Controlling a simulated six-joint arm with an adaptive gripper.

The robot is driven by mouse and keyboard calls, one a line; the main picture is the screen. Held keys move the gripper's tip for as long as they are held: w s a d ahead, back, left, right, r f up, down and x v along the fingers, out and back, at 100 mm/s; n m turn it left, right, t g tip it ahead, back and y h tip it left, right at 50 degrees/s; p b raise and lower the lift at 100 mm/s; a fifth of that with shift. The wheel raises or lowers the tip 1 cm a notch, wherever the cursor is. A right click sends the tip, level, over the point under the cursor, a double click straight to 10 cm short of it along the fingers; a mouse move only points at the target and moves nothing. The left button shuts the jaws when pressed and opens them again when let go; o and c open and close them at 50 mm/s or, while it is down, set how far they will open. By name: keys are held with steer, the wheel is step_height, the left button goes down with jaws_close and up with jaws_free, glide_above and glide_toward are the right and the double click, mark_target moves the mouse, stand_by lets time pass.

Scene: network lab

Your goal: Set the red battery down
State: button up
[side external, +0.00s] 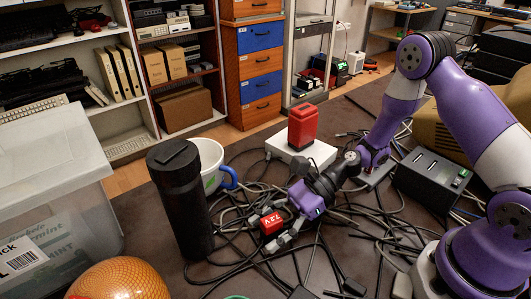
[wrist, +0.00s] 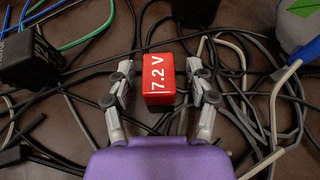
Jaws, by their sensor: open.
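A red battery (wrist: 160,82) marked "7.2 V" in white lies between the two fingers of my gripper (wrist: 158,78) in the wrist view. The fingers are open, with a visible gap on the left side and a narrower one on the right. In the side external view the same battery (side external: 272,221) sits low among the dark cables at the tip of my gripper (side external: 276,228). Whether it rests on cables or on the table cannot be seen. A second red block (side external: 302,126), taller and unmarked from here, stands upright on a white box (side external: 318,154) farther back.
Tangled cables (side external: 330,225) cover the table around my gripper. A black bottle (side external: 181,200) and a white mug (side external: 209,160) with a blue handle stand to the left. An orange ball (side external: 120,280) and a translucent bin (side external: 55,170) are farther left. A dark box (side external: 432,178) is at right.

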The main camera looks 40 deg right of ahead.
steer(key=shift+x, duration=0.85)
jaws_close()
steer(key=shift+r, duration=0.1)
